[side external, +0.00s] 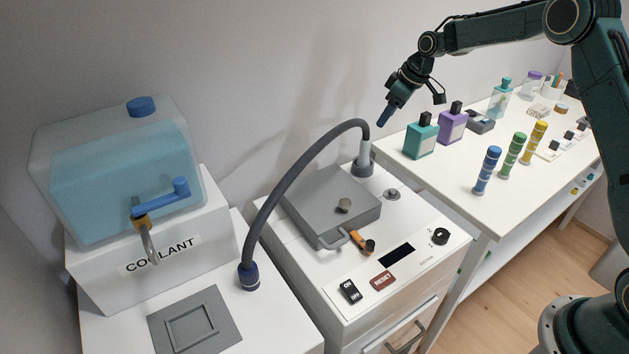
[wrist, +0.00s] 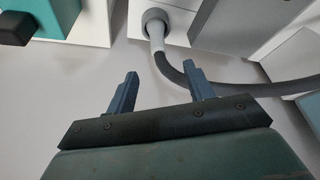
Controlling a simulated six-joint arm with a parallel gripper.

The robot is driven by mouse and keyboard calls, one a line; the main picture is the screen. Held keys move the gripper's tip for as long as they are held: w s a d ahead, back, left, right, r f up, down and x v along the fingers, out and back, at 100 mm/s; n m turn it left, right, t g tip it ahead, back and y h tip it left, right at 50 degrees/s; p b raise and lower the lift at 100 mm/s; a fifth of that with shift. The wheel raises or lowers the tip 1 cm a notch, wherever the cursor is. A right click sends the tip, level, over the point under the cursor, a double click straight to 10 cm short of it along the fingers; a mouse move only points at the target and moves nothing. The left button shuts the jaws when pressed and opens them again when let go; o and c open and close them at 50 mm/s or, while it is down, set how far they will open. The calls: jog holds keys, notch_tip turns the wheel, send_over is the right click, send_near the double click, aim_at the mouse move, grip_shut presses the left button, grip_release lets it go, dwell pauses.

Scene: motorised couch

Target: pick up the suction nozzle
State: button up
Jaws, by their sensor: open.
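The suction nozzle appears to be the light grey tapered piece (side external: 365,154) at the end of a dark grey hose (side external: 290,180). It stands upright in a grey round holder (side external: 363,168) at the back right of the white machine. In the wrist view the nozzle (wrist: 156,32) sits in its ring at the top centre, with the hose bending off to the right. My gripper (side external: 382,122) is above and slightly right of the nozzle, apart from it. In the wrist view the blue fingers of my gripper (wrist: 160,68) are spread and empty.
The machine has a grey lid (side external: 330,205) and an orange-handled latch (side external: 362,242). A teal bottle (side external: 421,136) and a purple bottle (side external: 452,124) stand close on the right table. A coolant tank (side external: 115,180) is at left.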

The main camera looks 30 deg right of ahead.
aim_at(366, 146)
jog(key=shift+f, duration=0.1)
jog(key=x, duration=0.8)
jog(key=shift+w+f, duration=0.15)
jog(key=shift+x, duration=2.65)
jog(key=shift+w+d, duration=0.15)
jog(key=c, duration=1.1)
jog(key=shift+o, duration=0.2)
